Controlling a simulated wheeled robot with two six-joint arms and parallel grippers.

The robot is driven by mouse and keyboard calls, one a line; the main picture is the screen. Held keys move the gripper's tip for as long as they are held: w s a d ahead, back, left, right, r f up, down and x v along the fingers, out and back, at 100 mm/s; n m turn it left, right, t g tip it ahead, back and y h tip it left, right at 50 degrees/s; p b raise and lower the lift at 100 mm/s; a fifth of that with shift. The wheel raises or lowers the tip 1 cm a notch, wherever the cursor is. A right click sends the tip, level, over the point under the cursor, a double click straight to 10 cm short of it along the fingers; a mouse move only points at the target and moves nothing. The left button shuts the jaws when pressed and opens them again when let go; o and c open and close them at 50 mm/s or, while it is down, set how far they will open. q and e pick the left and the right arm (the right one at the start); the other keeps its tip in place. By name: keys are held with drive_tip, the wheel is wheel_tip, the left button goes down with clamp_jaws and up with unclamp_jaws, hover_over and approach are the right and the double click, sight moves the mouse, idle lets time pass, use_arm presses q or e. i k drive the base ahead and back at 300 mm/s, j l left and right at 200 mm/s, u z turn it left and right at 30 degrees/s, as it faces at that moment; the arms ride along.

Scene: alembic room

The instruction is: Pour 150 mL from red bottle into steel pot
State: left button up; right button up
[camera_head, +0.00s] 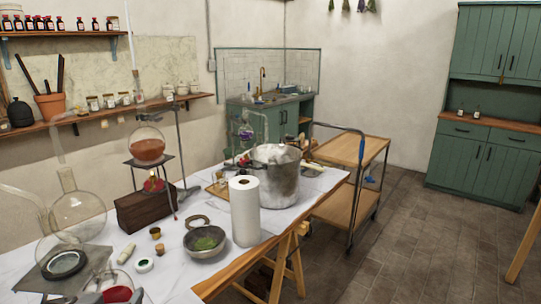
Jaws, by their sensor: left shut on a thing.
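A large steel pot (280,190) stands upright on the white-covered table, behind the paper towel roll, which hides part of its left side. Something pale and whitish shows at its open top. A clear glass vessel with red liquid, seemingly the red bottle (117,293), is at the bottom left edge of the view, cut off by the frame. My left gripper (112,298) is there too, mostly out of frame, and is shut on this red bottle. The bottle is well apart from the pot, toward the near left. My right gripper is not in view.
A paper towel roll (244,211) and a grey bowl with green contents (205,240) stand between bottle and pot. A round flask of reddish-brown liquid (147,148) sits on a stand, left of the pot. A clear flask (75,212) stands at left. A wooden cart (352,152) is behind right.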

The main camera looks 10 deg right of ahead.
sight(276, 167)
drive_tip(key=i+l+z, duration=0.15)
drive_tip(key=i+z, duration=0.5)
drive_tip(key=z, duration=0.15)
drive_tip(key=i+j+z, duration=0.2)
drive_tip(key=i, duration=0.75)
drive_tip(key=l, duration=0.1)
